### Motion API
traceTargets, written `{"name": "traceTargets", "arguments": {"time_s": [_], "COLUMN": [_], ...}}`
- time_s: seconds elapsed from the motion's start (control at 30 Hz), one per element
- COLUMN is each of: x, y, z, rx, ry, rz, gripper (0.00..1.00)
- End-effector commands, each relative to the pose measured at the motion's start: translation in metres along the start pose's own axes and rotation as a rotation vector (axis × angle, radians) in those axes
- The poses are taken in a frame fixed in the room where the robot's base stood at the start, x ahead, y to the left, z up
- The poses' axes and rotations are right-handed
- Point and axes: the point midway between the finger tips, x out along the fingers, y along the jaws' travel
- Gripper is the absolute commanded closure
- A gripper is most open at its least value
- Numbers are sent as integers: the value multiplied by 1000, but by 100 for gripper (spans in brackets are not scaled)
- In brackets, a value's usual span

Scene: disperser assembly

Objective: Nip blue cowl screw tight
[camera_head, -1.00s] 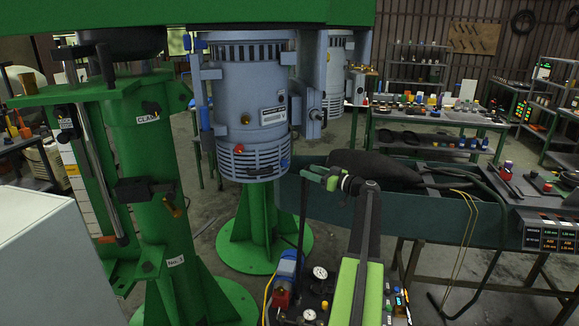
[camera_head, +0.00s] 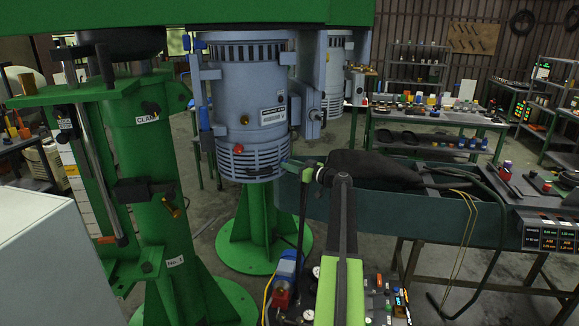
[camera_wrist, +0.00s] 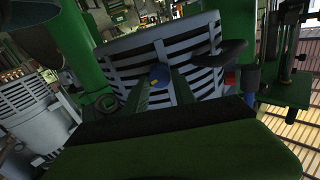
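The blue cowl screw (camera_wrist: 160,75) is a round blue head with a small yellow mark, on the slatted grey cowl (camera_wrist: 118,62) in the wrist view. My gripper (camera_wrist: 160,85) is open, with one green finger on each side of the screw. I cannot tell whether the fingers touch it. In the head view, my gripper (camera_head: 288,165) is at the right side of the vented cowl (camera_head: 250,160), low on the grey-blue motor (camera_head: 248,85). The screw is mostly hidden there by the fingertips.
A red knob (camera_head: 239,149) sits on the cowl's front and a blue handle (camera_head: 204,118) on the motor's left. A green pedestal (camera_head: 250,220) stands below. A dark trough (camera_head: 400,205) lies to the right, and a green column (camera_head: 150,190) to the left.

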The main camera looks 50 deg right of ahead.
Motion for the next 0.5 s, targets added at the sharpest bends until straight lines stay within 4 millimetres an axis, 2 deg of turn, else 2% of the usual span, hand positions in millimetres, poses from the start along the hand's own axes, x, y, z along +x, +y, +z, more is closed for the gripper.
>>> {"name": "traceTargets", "arguments": {"time_s": [0.03, 0.2, 0.5], "x": [0, 0, 1], "y": [0, 0, 0], "z": [0, 0, 0], "rx": [0, 0, 14], "ry": [0, 0, 0], "rz": [0, -1, -1], "gripper": [76, 98, 100]}}
